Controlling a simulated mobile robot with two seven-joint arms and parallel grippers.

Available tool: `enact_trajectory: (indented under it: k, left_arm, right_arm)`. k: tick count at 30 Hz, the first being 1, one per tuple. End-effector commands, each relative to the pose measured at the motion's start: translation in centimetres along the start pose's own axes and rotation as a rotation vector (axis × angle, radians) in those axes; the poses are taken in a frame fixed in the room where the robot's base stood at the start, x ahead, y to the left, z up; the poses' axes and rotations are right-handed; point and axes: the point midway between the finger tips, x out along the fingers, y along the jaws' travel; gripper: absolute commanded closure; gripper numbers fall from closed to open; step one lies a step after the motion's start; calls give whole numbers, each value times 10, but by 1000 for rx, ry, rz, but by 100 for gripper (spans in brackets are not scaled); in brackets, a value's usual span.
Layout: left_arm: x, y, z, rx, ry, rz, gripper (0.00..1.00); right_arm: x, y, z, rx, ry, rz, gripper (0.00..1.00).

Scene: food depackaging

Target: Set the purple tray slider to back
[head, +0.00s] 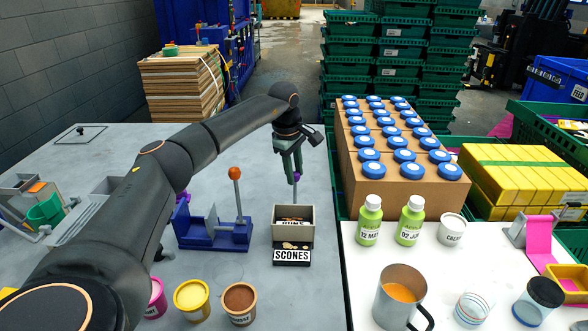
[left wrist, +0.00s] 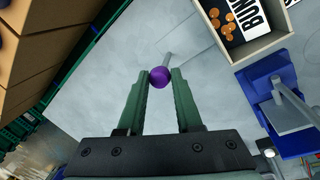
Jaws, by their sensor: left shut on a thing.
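My left gripper (head: 294,178) reaches over the grey table from the left, fingers pointing down, behind the tray with the SCONES label (head: 293,256). It is shut on the purple knob (left wrist: 160,78), the ball top of a thin pale rod (head: 296,193) that rises behind the tray. In the left wrist view the knob sits between the two green fingertips, and the rod runs away from it. The tray's beige compartment (head: 307,238) holds brown pieces and a BUNS label, partly visible. The rod's lower end is hidden. My right gripper is not in view.
A blue fixture (head: 215,236) with an orange-topped lever (head: 235,173) stands just left of the tray. Cardboard boxes with blue-lidded jars (head: 405,190) stand close on the right. Cups, including a yellow one (head: 192,297), stand in front. Open table lies behind the tray.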

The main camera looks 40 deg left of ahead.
Motion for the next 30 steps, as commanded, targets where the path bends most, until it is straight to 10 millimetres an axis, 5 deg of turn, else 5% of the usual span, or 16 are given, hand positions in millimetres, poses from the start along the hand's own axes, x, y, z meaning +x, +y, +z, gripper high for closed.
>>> enact_trajectory:
  k: [6,7,14,23,30]
  left_arm:
    - [-2,4,-2,0,5,17,100]
    - [-2,4,-2,-1,5,17,63]
    - [-2,3,-2,-1,4,13,37]
    - [-4,2,-1,-1,4,10,36]
    - [-39,3,-1,-2,3,15,36]
  right_arm:
    - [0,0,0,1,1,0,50]
    - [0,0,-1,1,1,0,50]
    - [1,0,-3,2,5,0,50]
    - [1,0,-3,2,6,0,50]
    - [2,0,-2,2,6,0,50]
